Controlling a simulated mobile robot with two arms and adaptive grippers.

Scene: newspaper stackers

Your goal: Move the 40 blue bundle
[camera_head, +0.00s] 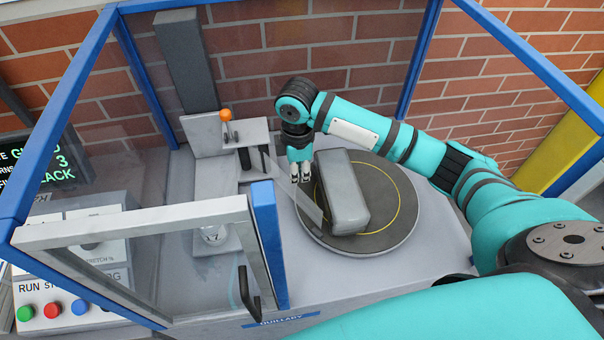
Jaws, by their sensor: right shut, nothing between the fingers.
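A grey block-shaped bundle (342,190) lies on the round dark turntable (394,228) inside the machine. I see no blue on it and cannot read any number. My right gripper (301,178) points down at the left side of the bundle, near its far end. Its fingers are shut with nothing between them. I cannot tell whether they touch the bundle. A pale translucent sheet (292,198) shows between the fingers and the bundle's near left side. My left gripper is not in view.
Blue frame posts (420,55) surround the turntable. A clear-paned door (140,230) with a dark handle (247,292) stands at the front left. An orange-knobbed bracket (226,116) stands left of my gripper. A button panel (62,308) is at lower left. The deck right of the turntable is bare.

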